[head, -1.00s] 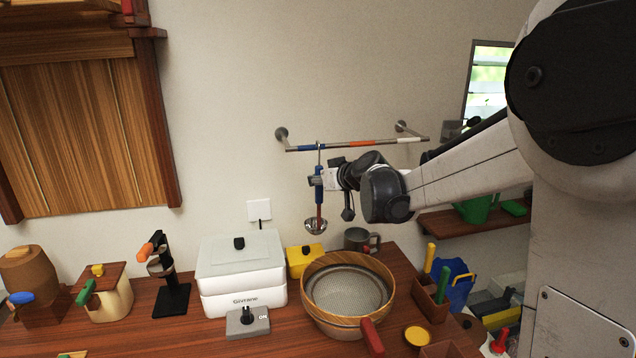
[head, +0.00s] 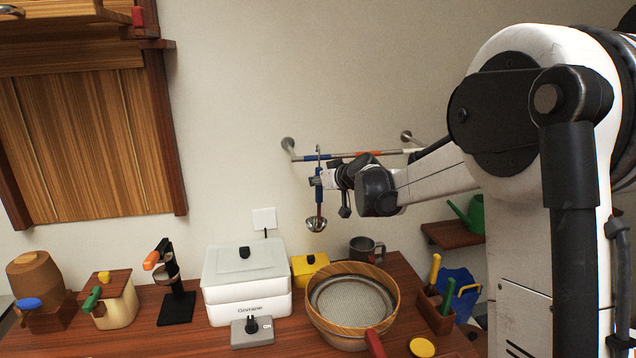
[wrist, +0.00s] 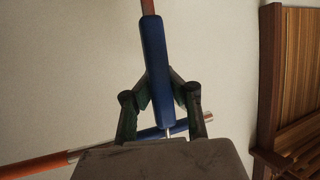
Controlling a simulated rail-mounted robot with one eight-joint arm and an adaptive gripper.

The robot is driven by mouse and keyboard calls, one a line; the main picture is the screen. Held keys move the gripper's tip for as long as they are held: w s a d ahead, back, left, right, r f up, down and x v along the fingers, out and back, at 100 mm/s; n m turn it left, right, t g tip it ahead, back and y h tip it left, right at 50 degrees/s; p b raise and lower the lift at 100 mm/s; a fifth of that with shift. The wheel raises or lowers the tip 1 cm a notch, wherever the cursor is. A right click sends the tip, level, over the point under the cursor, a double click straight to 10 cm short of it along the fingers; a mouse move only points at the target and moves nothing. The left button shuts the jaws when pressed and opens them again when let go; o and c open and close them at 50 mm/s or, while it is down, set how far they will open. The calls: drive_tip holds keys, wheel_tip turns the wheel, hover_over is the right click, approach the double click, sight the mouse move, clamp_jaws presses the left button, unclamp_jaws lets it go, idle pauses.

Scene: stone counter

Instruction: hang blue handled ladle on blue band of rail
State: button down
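The ladle has a blue handle (head: 319,190), a thin metal hook at its top and a metal bowl (head: 316,224) at the bottom. It hangs upright in my gripper (head: 322,180), which is shut on the handle. In the wrist view my gripper (wrist: 162,98) has a finger on each side of the blue handle (wrist: 155,50). The rail's blue band (head: 313,157) is near its left end. The hook rises past the rail at this band in the head view. I cannot tell whether it touches. The blue band (wrist: 180,127) also shows behind the fingers in the wrist view.
The rail (head: 340,155) is fixed to the wall and also has orange and white bands. Below are a white box (head: 245,275), a yellow box (head: 308,268), a mug (head: 366,249) and a sieve in a wooden bowl (head: 315,318).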

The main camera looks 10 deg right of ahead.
drive_tip(key=shift+w+f+b, duration=0.3)
drive_tip(key=shift+f+b, duration=0.15)
drive_tip(key=shift+f, duration=0.15)
drive_tip(key=shift+w+f+b, duration=0.25)
drive_tip(key=shift+f+b, duration=0.15)
drive_tip(key=shift+f, duration=0.2)
